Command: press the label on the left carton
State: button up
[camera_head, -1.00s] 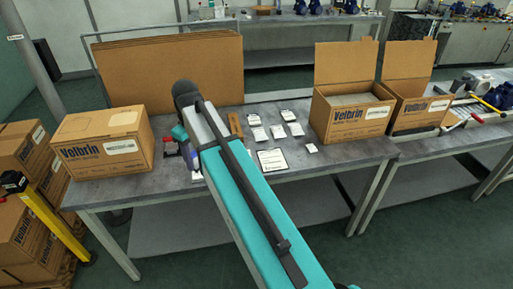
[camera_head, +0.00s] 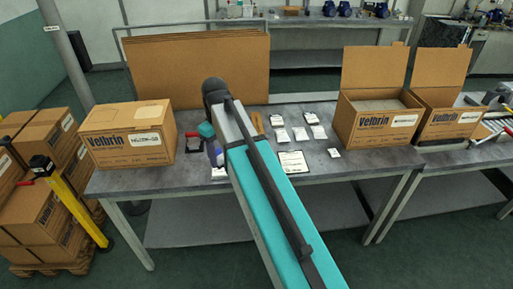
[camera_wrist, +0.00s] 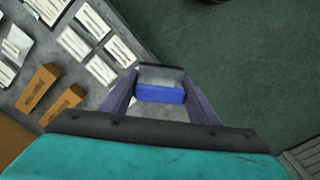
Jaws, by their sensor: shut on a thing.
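The left carton (camera_head: 125,136) is a closed brown box marked Velbrin on the left part of the table. Its white label (camera_head: 145,139) is on the front face, towards the right, and looks flat at this size. My gripper (camera_wrist: 160,82) is shut on a blue block with a grey top (camera_wrist: 160,95), seen between the two fingers in the wrist view. In the head view my arm hides most of the gripper, which is to the right of the left carton and apart from it.
White packets (camera_head: 300,133) and a clipboard (camera_head: 293,163) lie on the table right of my arm. Two open cartons (camera_head: 378,130) (camera_head: 445,122) stand further right. Flat cardboard (camera_head: 200,70) stands behind. Stacked cartons (camera_head: 45,215) and a yellow post (camera_head: 75,208) stand at the floor left.

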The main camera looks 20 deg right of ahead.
jog(key=s+d+f+m, duration=0.1)
jog(key=s+f+m, duration=0.4)
jog(key=f, duration=0.7)
jog(key=shift+s+d+f+m, duration=0.2)
jog(key=shift+s+d+m, duration=0.1)
jog(key=shift+s, duration=0.3)
jog(key=shift+s+a, duration=0.1)
jog(key=shift+a, duration=0.1)
